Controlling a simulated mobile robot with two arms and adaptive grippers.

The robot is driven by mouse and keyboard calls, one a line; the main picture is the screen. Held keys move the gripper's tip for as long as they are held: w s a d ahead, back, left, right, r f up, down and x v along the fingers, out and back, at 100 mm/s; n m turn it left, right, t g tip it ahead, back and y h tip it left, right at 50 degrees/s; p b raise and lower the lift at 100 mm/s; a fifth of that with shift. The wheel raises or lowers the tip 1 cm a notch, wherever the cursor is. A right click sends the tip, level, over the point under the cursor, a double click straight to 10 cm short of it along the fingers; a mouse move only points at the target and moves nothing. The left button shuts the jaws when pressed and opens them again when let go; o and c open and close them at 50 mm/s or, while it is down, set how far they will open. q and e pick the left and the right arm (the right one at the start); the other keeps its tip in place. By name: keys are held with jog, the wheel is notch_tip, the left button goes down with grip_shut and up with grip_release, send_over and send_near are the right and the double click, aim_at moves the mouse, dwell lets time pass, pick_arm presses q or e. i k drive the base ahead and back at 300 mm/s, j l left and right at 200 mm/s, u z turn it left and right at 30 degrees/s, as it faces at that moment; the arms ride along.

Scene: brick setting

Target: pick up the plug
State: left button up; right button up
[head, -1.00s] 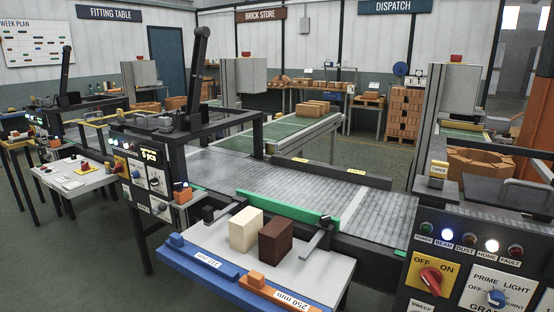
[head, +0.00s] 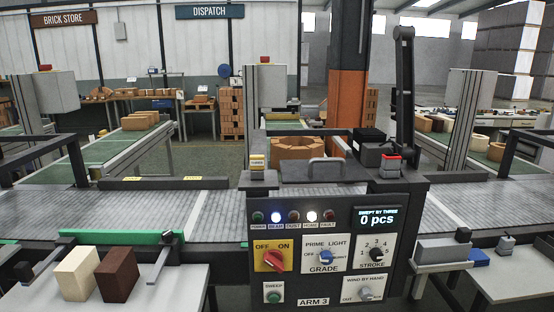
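I cannot make out for sure which thing is the plug. A small dark piece with a red top (head: 390,165) sits on the right of the ARM 3 control box (head: 415,198). A small blue piece (head: 478,258) lies right of the box, beside a grey block (head: 442,251). Neither of my grippers shows in the head view.
A cream brick (head: 76,273) and a dark brown brick (head: 118,275) stand on a pale side table (head: 180,290) at the lower left. A conveyor (head: 200,212) runs behind the box. An upright black arm (head: 404,90) rises at the box's right.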

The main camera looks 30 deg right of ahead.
aim_at(391, 162)
jog(key=z, duration=1.8)
jog(key=u, duration=0.3)
jog(key=l+u, duration=0.9)
jog(key=l, duration=0.25)
